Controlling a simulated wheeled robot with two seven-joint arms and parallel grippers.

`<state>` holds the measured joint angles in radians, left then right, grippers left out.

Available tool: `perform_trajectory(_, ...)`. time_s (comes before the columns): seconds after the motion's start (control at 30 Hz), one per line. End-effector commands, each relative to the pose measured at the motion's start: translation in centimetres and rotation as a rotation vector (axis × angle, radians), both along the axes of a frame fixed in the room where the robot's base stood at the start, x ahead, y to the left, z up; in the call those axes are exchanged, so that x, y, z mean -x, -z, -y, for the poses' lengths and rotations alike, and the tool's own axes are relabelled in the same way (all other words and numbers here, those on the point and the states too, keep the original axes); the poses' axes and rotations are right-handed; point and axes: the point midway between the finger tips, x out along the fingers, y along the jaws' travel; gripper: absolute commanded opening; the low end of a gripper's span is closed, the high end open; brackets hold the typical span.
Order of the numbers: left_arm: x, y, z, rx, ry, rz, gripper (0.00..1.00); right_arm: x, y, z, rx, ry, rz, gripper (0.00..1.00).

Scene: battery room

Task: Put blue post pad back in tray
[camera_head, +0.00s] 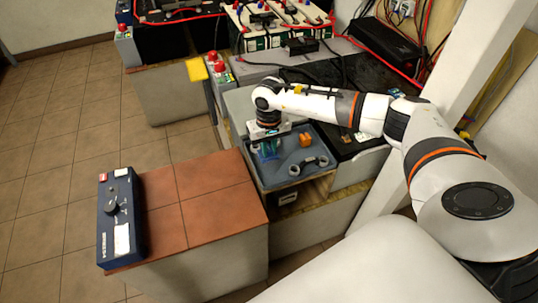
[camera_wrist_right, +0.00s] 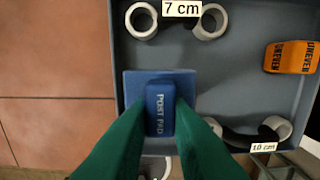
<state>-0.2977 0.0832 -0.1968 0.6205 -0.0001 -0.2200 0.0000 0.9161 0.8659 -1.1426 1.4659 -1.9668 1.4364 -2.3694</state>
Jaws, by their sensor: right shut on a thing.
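The blue post pad (camera_wrist_right: 160,112), a block lettered POST PAD, is between the green fingers of my right gripper (camera_wrist_right: 161,103) in the wrist view. The gripper is shut on it. A wider blue square (camera_wrist_right: 187,80) shows around the block; I cannot tell whether it is part of the pad or a place in the tray. The grey-blue tray (camera_wrist_right: 235,70) lies below, and the pad is over its left side. In the head view my right gripper (camera_head: 267,150) points down over the tray (camera_head: 275,180). Contact between pad and tray floor is unclear. My left gripper is not in view.
The tray also holds an orange UNEVEN block (camera_wrist_right: 290,58), a 10 cm link with ring ends (camera_wrist_right: 250,138) and a 7 cm link (camera_wrist_right: 142,22). A red-tiled block top (camera_head: 200,195) with a dark blue meter (camera_head: 118,215) stands left. Batteries and cables fill the back.

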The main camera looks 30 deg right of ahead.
Motion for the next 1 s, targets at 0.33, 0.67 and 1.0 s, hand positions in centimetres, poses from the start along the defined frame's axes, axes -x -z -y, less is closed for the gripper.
perform_trajectory(0.33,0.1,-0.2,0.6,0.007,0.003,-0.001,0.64,0.1,3.8,0.0,0.002,0.000,-0.001,0.00)
perform_trajectory(0.67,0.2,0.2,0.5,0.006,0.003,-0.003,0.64,0.1,4.0,0.0,0.002,0.000,0.000,0.20)
perform_trajectory(1.0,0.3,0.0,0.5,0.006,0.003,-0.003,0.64,0.1,3.9,0.0,0.002,0.000,-0.001,0.39)
